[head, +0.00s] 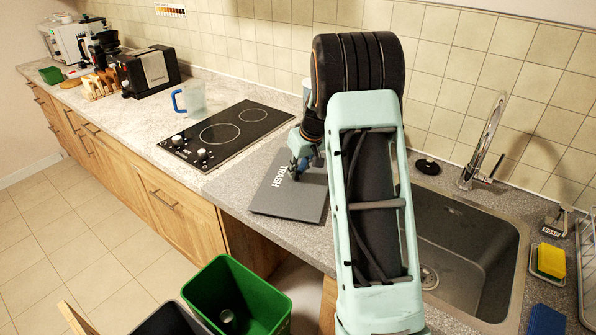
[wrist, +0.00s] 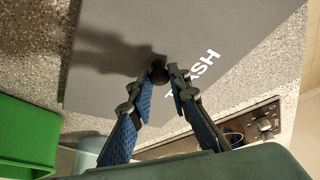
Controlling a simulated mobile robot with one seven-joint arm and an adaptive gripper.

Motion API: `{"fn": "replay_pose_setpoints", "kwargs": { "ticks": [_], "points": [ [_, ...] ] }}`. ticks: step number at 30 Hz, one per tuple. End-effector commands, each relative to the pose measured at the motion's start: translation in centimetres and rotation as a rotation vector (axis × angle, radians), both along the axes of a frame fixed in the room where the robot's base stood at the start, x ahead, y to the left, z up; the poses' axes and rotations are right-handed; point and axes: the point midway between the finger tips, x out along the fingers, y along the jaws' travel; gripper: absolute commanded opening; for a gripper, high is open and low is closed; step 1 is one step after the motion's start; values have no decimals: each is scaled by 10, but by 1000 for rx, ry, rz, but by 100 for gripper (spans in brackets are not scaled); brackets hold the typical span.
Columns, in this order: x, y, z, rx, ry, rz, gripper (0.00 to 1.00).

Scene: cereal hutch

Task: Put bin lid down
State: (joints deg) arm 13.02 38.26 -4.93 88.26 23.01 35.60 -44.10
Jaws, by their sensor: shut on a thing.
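The bin lid (head: 283,198) is a flat dark grey panel marked "TRASH". In the head view it is at the counter's front edge, between the hob and the sink. It looks flat on or just above the counter; I cannot tell if it touches. My gripper (head: 300,165) is over the lid, partly hidden by my arm. In the wrist view the lid (wrist: 120,60) fills the upper middle, and my gripper (wrist: 163,78) is shut on the lid's small dark round knob (wrist: 159,74).
A green bin (head: 265,298) stands open on the floor below, beside a dark bin (head: 170,320). The black hob (head: 228,132) lies left of the lid, with a blue-handled clear jug (head: 190,99) behind it. The sink (head: 465,255) and tap (head: 486,140) are at right.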

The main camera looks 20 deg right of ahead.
Motion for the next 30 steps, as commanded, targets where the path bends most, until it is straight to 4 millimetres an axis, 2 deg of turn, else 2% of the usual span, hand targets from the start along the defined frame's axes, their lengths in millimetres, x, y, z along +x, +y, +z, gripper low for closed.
{"fn": "replay_pose_setpoints", "kwargs": {
  "ticks": [3, 13, 14, 18, 30],
  "points": [
    [0, 0, -9, 0, -2, -1, 0],
    [0, 0, -13, -1, -2, 0, 0],
    [0, 0, -12, -1, -2, 0, 20],
    [0, 0, -12, -1, -1, 0, 34],
    [-1, -1, -5, -1, -3, -1, 34]
  ]
}}
